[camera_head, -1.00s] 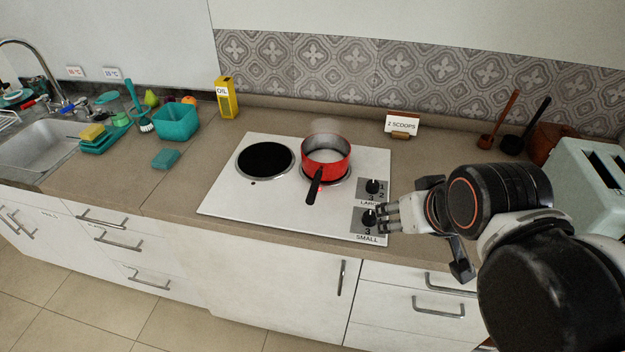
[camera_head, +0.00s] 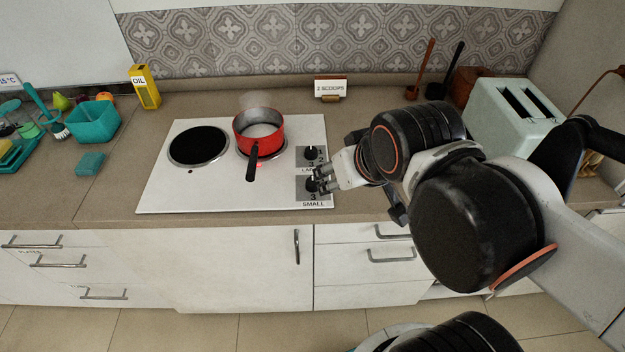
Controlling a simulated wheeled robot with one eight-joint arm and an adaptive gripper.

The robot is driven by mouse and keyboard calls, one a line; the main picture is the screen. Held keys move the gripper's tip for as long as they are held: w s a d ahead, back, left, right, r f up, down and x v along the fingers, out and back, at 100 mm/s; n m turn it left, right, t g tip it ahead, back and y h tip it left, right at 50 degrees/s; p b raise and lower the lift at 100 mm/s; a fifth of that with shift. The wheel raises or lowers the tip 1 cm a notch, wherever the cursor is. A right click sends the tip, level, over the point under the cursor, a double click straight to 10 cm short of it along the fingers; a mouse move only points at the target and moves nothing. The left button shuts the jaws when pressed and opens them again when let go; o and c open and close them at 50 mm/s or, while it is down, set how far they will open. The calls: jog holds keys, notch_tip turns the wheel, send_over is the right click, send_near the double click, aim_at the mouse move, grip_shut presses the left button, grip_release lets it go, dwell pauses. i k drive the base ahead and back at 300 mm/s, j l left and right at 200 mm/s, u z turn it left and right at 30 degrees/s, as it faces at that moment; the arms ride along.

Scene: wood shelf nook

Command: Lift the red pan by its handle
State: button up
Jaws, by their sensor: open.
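The red pan (camera_head: 270,140) stands upright on the right burner of the white cooktop (camera_head: 160,190), with whitish contents and steam above it. Its black handle (camera_head: 252,166) points toward the front edge of the counter. My gripper (camera_head: 318,178) is open, to the right of the handle and beside the small control knob (camera_head: 312,184). It is apart from the pan and its handle. Whether a fingertip touches the knob cannot be told.
The left burner (camera_head: 198,145) is empty. A yellow oil box (camera_head: 145,87), a teal bin (camera_head: 94,122) and a teal sponge (camera_head: 90,163) are at left. A small sign (camera_head: 330,87) stands behind the cooktop. A toaster (camera_head: 513,118) is at right. The front counter strip is clear.

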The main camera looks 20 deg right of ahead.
aim_at(255, 142)
jog(key=k+j+z, duration=0.1)
jog(key=j+z, duration=0.2)
jog(key=k+j+z, duration=0.25)
jog(key=j, duration=0.25)
jog(key=k+j+z, duration=0.1)
jog(key=j+z, duration=0.2)
jog(key=k+j+z, duration=0.3)
jog(key=i+j, duration=0.05)
jog(key=j, duration=0.05)
